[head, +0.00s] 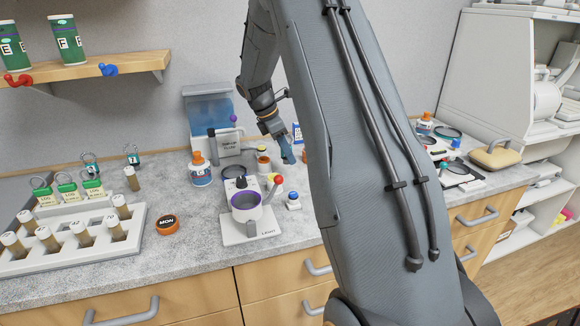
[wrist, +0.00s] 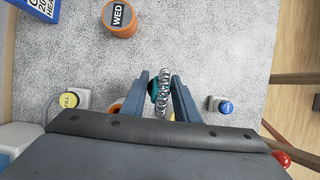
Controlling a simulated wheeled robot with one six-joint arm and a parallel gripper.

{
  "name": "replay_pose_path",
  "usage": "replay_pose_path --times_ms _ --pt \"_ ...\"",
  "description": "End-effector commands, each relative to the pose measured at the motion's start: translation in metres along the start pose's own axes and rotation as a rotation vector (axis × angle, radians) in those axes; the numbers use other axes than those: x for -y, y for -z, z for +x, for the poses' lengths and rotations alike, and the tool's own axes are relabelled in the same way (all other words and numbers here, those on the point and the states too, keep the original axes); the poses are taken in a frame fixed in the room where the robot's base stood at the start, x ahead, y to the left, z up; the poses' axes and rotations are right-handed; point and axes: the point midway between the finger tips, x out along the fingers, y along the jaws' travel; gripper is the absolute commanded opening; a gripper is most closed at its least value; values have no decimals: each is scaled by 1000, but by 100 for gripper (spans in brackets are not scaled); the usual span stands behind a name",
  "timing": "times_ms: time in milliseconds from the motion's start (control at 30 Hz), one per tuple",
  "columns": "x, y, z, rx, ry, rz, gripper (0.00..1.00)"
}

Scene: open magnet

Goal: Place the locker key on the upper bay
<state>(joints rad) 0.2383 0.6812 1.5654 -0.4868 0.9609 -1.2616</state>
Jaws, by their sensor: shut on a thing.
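My gripper (head: 289,152) is over the back of the counter in the head view, partly beside my own arm. In the wrist view my gripper (wrist: 164,80) is shut on a silver coil with a teal part (wrist: 163,96), which looks like the locker key. The counter lies below it. The key cannot be made out in the head view. A white open shelf unit (head: 476,75) stands at the right. I cannot tell which part of the scene is the upper bay.
The counter holds a vial rack (head: 75,258), an orange MON pot (head: 167,225), a white device with a purple-rimmed cup (head: 247,207) and a blue-tank dispenser (head: 208,112). The wrist view shows an orange WED pot (wrist: 118,18), a yellow button (wrist: 69,100) and a blue button (wrist: 225,107).

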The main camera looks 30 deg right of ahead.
Motion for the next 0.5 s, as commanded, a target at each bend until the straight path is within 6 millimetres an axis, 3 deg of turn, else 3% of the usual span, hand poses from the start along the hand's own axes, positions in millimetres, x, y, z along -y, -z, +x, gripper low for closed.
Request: replay_pose_path --times_ms 500 --pt "1 20 52 0 2 1 6"
